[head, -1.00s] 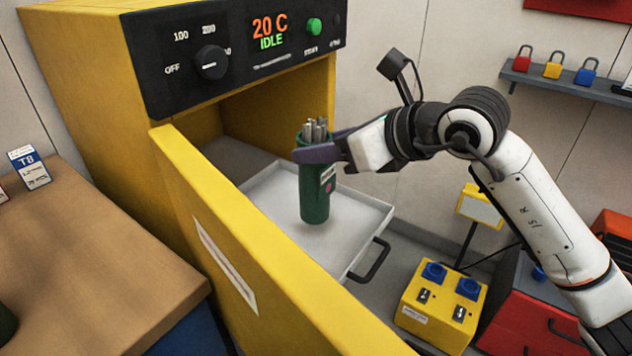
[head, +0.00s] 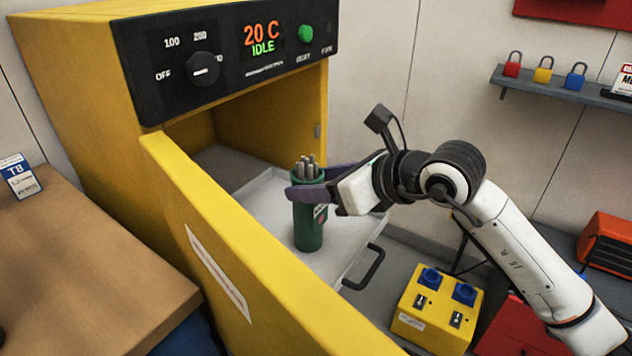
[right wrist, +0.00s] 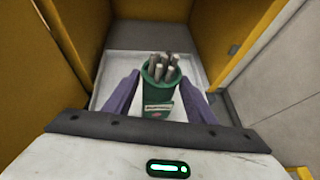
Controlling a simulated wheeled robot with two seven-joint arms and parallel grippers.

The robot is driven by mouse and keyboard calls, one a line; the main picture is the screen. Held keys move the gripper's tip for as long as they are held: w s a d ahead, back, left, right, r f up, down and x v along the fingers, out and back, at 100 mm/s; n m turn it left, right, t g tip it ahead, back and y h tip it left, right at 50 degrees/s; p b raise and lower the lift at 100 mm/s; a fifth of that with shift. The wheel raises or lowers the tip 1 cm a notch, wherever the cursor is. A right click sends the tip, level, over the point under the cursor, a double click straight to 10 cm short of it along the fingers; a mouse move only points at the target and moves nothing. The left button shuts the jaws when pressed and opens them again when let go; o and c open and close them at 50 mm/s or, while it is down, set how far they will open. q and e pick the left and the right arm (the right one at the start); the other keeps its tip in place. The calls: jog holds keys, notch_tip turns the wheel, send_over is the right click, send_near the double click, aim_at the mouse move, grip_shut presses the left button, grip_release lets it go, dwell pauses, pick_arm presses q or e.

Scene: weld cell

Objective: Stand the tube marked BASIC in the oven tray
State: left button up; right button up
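A dark green tube (head: 309,226) with several grey rods sticking out of its top stands upright in the pale oven tray (head: 352,238). Its white label is too small to read. My right gripper (head: 318,184) is at the tube's upper part, with one purple finger on each side. In the right wrist view the tube (right wrist: 157,104) is between the two spread fingers (right wrist: 158,100), with gaps visible on both sides. The tray (right wrist: 122,66) also shows behind it there. My left gripper is not in view.
The yellow oven door (head: 235,250) stands open to the left of the tray. The oven's control panel (head: 230,55) reads 20 C, IDLE. A yellow box with blue sockets (head: 438,308) is at the lower right. A wooden bench (head: 85,265) is at the left.

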jog(key=shift+o, duration=1.2)
jog(key=shift+r, duration=0.25)
jog(key=v, duration=1.2)
jog(key=shift+f, duration=0.1)
jog(key=shift+c, duration=0.3)
